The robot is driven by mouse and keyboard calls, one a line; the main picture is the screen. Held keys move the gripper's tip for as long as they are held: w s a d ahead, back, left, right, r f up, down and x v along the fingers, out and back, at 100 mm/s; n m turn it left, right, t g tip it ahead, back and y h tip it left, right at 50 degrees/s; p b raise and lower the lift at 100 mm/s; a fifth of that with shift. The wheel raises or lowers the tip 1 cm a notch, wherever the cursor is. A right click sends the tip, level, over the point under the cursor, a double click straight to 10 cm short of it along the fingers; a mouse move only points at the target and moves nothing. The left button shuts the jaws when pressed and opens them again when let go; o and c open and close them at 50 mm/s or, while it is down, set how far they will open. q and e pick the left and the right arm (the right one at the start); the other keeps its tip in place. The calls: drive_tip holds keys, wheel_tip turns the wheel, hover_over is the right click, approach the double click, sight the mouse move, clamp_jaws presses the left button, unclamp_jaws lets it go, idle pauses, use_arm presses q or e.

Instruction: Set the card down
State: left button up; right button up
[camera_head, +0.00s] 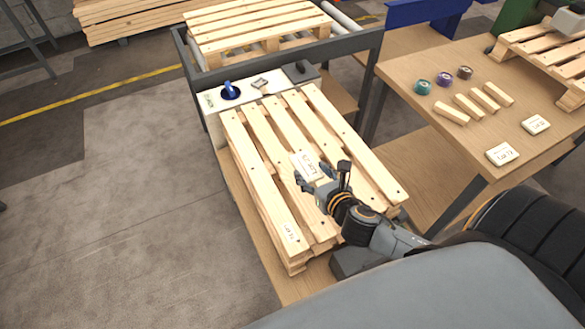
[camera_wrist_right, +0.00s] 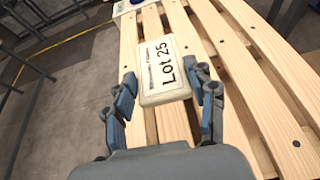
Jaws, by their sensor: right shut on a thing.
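A white card (camera_head: 308,166) marked "Lot 25" is held by my right gripper (camera_head: 322,174) over the middle slats of the pallet (camera_head: 358,148). In the right wrist view the card (camera_wrist_right: 163,72) sits between the two blue-padded fingers, its printed face toward the camera. The fingers grip it at its near end. I cannot tell whether its underside touches the slats. My left gripper is not in view.
A white strip at the pallet's far end holds a blue tool (camera_head: 229,90) and small items. The right table (camera_head: 420,72) carries tape rolls (camera_head: 444,79), wood blocks (camera_head: 484,101) and two labelled cards (camera_head: 502,154). Bare slats surround the held card.

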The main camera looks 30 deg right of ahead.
drive_tip(key=x, duration=0.3)
drive_tip(key=a+x, duration=0.1)
drive_tip(key=x, duration=0.1)
drive_tip(key=shift+f, duration=0.25)
drive_tip(key=b, duration=0.1)
hover_over(293, 179)
wheel_tip(293, 179, down, 5)
drive_tip(key=shift+s+a+f, duration=0.1)
drive_tip(key=shift+s, duration=0.05)
drive_tip(key=shift+f+b, duration=0.65)
drive_tip(key=shift+f, duration=0.9)
drive_tip(key=o, duration=1.2)
drive_tip(key=shift+f, duration=0.15)
drive_tip(key=shift+c, duration=0.2)
drive_tip(key=shift+r, duration=0.3)
drive_tip(key=v, duration=1.1)
drive_tip(key=shift+s+r, duration=0.1)
drive_tip(key=shift+s, duration=0.25)
drive_tip(key=shift+a, duration=0.1)
